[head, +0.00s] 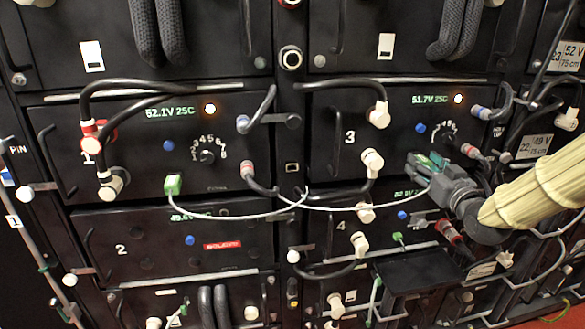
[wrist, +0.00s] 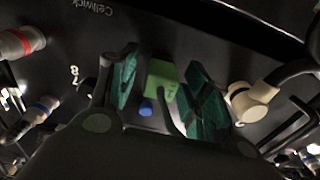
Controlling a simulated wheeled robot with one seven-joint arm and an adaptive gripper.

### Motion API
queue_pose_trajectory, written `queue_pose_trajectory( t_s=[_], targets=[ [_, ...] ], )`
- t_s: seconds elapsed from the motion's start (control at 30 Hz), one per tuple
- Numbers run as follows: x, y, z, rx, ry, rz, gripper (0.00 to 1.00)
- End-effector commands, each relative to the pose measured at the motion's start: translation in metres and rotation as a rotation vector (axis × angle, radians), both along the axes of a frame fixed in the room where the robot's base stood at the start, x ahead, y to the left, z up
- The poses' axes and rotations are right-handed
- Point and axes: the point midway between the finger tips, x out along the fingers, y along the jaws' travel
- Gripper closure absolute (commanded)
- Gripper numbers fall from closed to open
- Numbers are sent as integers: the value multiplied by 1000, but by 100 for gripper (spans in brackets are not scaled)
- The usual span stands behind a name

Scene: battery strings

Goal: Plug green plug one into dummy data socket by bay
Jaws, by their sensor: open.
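My gripper (head: 432,165) is in front of bay 3's panel at the right, with its green-tipped fingers apart. In the wrist view a green plug (wrist: 160,78) sits between the open fingers (wrist: 160,95), with a gap visible on its left; contact on its right is unclear. A thin pale cable runs from the gripper area to another green plug (head: 172,184) on the lower part of bay 1's panel. I cannot tell which is plug one. A small rectangular socket (head: 292,168) is on the post between bays 1 and 3; I cannot tell whether it is the dummy one.
A cream plug (wrist: 252,102) with a black cable is close right of my fingers in the wrist view. Red-banded (head: 247,170) and cream (head: 372,162) connectors with thick cables stick out of the panels. A dark shelf-like box (head: 418,272) juts out below bay 4.

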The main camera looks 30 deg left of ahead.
Motion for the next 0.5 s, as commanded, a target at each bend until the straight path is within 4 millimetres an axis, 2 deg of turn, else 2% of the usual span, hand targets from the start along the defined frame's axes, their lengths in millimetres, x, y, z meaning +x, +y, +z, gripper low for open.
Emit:
queue_pose_trajectory(
  t_s=[0.07, 0.3, 0.5],
  targets=[
    [0, 0, 0, 0, 0, 0, 55],
    [0, 0, 0, 0, 0, 0, 99],
    [0, -1, 0, 1, -1, 0, 100]
  ],
)
